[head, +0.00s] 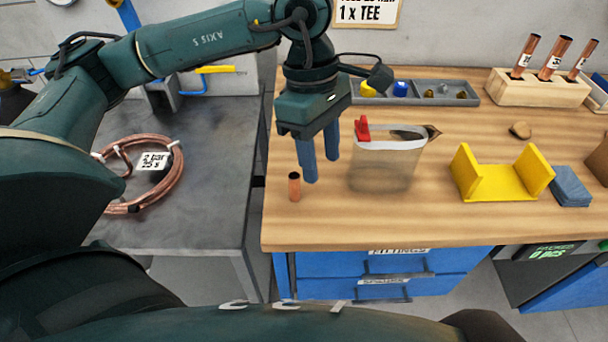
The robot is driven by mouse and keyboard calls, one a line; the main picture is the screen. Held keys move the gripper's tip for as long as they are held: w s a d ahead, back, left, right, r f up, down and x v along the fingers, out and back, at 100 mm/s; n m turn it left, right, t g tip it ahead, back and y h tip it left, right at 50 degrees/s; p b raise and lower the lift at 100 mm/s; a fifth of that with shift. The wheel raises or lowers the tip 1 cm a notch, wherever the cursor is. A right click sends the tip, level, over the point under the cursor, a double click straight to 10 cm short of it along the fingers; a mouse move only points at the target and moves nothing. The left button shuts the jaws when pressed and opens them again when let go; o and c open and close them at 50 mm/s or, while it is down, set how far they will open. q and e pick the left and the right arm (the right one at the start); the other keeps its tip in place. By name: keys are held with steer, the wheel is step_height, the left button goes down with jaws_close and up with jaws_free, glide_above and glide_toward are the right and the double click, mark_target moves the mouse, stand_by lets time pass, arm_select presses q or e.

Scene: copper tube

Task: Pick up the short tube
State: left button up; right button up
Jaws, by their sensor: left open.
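The short copper tube (294,187) stands upright on the wooden bench near its front left corner. My left gripper (320,160) comes down from above with two blue fingers. It is open and empty. Its fingertips are close to the tube, just right of it in the picture and apart from it. My right gripper is not in view.
A clear bag or container (384,170) with a red clip stands right of my left gripper. A yellow bracket (502,179) and a blue block (570,187) lie further right. A grey parts tray (424,92) and a wooden tube rack (536,91) are behind. A copper coil (172,180) lies on the grey table.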

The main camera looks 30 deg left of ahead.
mark_target(295, 176)
arm_select(q)
steer(key=w+a+r+t+y, duration=0.1)
steer(key=w+a+y, duration=0.1)
steer(key=a, duration=0.3)
step_height(295, 176, down, 6)
steer(key=shift+w+a+f+p, duration=0.1)
steer(key=shift+a+p, duration=0.05)
steer(key=shift+p, duration=0.2)
steer(key=f, duration=0.1)
steer(key=f+p, duration=0.1)
steer(key=f, duration=0.2)
steer(key=shift+s+a+f, duration=0.25)
steer(key=shift+f, duration=0.65)
steer(key=shift+c, duration=0.6)
jaws_close()
